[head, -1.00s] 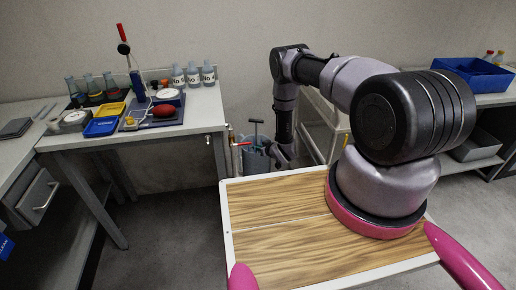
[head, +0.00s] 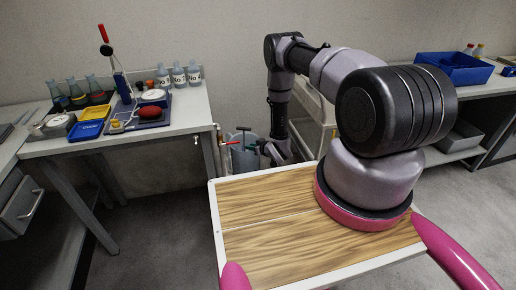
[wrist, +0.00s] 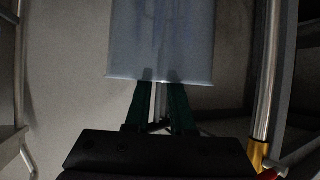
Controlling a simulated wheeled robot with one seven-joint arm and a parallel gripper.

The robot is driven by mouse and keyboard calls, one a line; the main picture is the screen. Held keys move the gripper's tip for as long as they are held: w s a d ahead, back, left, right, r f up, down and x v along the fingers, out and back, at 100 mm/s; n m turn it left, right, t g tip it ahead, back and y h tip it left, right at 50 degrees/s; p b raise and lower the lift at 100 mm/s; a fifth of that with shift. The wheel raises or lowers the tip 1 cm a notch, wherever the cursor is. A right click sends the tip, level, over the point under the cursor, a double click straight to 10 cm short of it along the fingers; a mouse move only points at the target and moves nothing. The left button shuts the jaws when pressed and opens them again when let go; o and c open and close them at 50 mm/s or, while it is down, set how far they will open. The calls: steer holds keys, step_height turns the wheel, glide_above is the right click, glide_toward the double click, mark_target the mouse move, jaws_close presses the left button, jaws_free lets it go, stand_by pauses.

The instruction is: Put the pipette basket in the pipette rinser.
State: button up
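The pipette rinser, a grey-blue upright cylinder (head: 242,161), stands on the floor beyond my tray, beside the left bench. A dark T-shaped handle (head: 243,130), apparently the pipette basket's, rises above it. The basket's body is not clear in the head view. My gripper (head: 262,148) is low at the rinser's right side, small and partly merged with dark parts. In the wrist view its two dark green fingers (wrist: 160,88) reach towards the rim of a translucent bluish cylinder (wrist: 160,40). A thin grey rod shows between them; whether they grip it is unclear.
A metal pipe (wrist: 268,70) with yellow and red fittings runs close beside the cylinder. The left bench (head: 150,137) holds bottles, flasks and trays. My wooden-topped tray (head: 265,235) is empty. A blue bin (head: 453,67) sits on the right bench.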

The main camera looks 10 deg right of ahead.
steer(key=v, duration=0.7)
steer(key=w+d+r+m+h, duration=0.1)
steer(key=w+d+r, duration=0.1)
steer(key=w+r, duration=0.5)
steer(key=w+d+r+m+h, duration=0.1)
steer(key=w+d+r+h, duration=0.1)
steer(key=r, duration=1)
step_height(320, 180, up, 23)
steer(key=s+d+m+g+h, duration=0.1)
steer(key=s+d+m+h, duration=0.1)
steer(key=d, duration=0.1)
steer(key=s+a+r+m+g, duration=0.1)
steer(key=s+r+m+g, duration=0.15)
steer(key=s+r, duration=1.35)
steer(key=s+a+r+m+y, duration=0.1)
steer(key=s+a+r, duration=0.1)
steer(key=s, duration=0.9)
steer(key=s+a+r+m+y, duration=0.1)
steer(key=s+r, duration=0.3)
steer(key=s, duration=0.7)
steer(key=shift+a+r+g, duration=0.35)
steer(key=shift+a+r, duration=0.05)
steer(key=shift+a, duration=0.25)
